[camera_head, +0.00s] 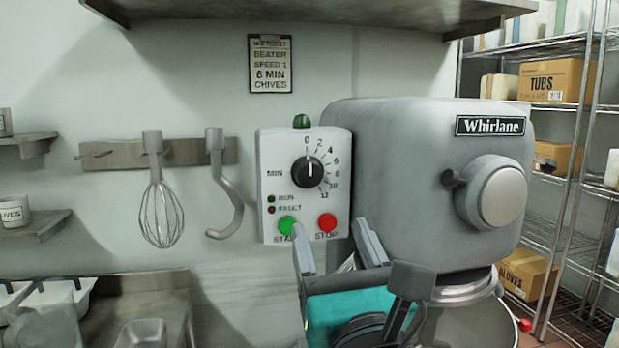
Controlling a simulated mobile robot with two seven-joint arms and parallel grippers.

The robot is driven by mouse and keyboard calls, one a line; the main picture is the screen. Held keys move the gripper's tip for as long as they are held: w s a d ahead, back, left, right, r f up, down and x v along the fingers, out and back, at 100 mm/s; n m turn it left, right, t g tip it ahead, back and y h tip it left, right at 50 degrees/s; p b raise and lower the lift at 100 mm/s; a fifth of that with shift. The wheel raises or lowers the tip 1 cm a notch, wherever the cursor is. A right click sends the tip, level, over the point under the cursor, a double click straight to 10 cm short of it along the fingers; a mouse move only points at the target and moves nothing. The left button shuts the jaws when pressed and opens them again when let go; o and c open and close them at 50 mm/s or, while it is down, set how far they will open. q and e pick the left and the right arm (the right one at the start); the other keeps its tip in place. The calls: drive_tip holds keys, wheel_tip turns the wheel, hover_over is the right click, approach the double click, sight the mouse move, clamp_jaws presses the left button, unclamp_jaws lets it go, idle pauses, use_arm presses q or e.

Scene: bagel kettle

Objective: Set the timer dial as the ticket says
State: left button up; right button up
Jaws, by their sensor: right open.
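The ticket (270,65) hangs on the wall and reads "BEATER SPEED 1 6 MIN CHIVES" under a small heading. The timer dial (308,172) is a black knob on the light grey control panel (273,222), marked "MIN" with a scale from 0 to 12. Its white pointer line stands upright, at 0. My right gripper (337,243) is open and empty, below the dial and in front of the panel's lower edge. Its fingers point up and do not appear to touch the dial. My left gripper is not in view.
A green START button (288,226) and red STOP button (327,222) sit close by the right fingertips. The grey Whirlane mixer (420,150) stands right of the panel. A whisk (161,205) and a dough hook (229,195) hang to the left. A shelf (300,15) overhangs above.

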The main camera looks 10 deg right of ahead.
sight(311, 175)
drive_tip(key=p+x, duration=0.1)
drive_tip(key=x, duration=1)
drive_tip(key=shift+w+r, duration=0.25)
drive_tip(key=c, duration=1)
